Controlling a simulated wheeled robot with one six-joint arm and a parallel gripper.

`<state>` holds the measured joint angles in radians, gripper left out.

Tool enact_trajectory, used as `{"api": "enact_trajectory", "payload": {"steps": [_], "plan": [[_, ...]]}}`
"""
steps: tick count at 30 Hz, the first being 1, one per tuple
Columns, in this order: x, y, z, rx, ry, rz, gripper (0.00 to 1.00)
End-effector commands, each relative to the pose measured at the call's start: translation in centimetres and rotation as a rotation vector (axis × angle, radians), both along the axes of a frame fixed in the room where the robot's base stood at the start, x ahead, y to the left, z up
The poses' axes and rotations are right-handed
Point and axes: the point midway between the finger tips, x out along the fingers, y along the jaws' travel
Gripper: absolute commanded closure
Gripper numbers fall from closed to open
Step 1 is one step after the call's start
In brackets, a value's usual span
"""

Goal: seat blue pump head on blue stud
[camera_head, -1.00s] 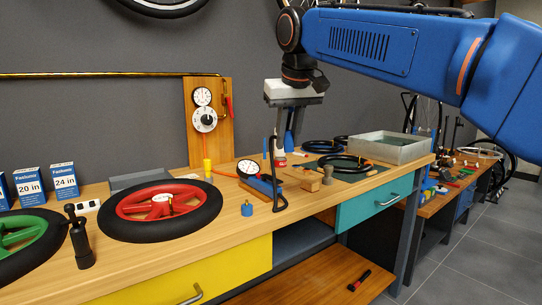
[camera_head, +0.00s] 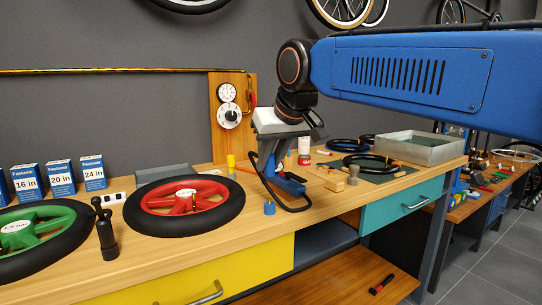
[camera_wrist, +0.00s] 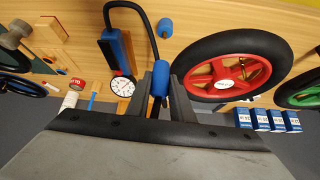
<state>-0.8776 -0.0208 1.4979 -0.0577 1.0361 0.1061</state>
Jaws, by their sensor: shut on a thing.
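My gripper (camera_wrist: 160,88) is shut on the blue pump head (camera_wrist: 160,76), which shows between the fingers in the wrist view. A black hose (camera_wrist: 148,32) runs from the head to the blue pump (camera_wrist: 113,48). In the head view my gripper (camera_head: 277,155) hangs above the bench, and the held head is hard to make out there. The blue stud (camera_head: 269,208), a short cylinder, stands on the bench near the front edge, below my gripper and apart from it. It also shows at the top of the wrist view (camera_wrist: 165,27).
A red-rimmed wheel (camera_head: 226,217) lies left of the stud. The blue pump (camera_head: 291,186) and its hose lie just right. A yellow cylinder (camera_head: 231,164), wooden block (camera_head: 335,184) and red-and-white bottle (camera_head: 304,150) stand nearby. A black hand tool (camera_head: 105,235) stands at left.

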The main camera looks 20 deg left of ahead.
Motion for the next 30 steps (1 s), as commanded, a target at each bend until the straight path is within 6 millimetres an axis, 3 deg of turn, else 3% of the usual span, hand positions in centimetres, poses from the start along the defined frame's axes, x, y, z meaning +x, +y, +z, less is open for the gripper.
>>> {"api": "enact_trajectory", "payload": {"steps": [18,30], "plan": [[0.0,-0.1,-4.0,-0.001,0.0,-0.001,1.0],[0.0,-0.1,-5.4,-0.001,0.0,-0.001,1.0]]}}
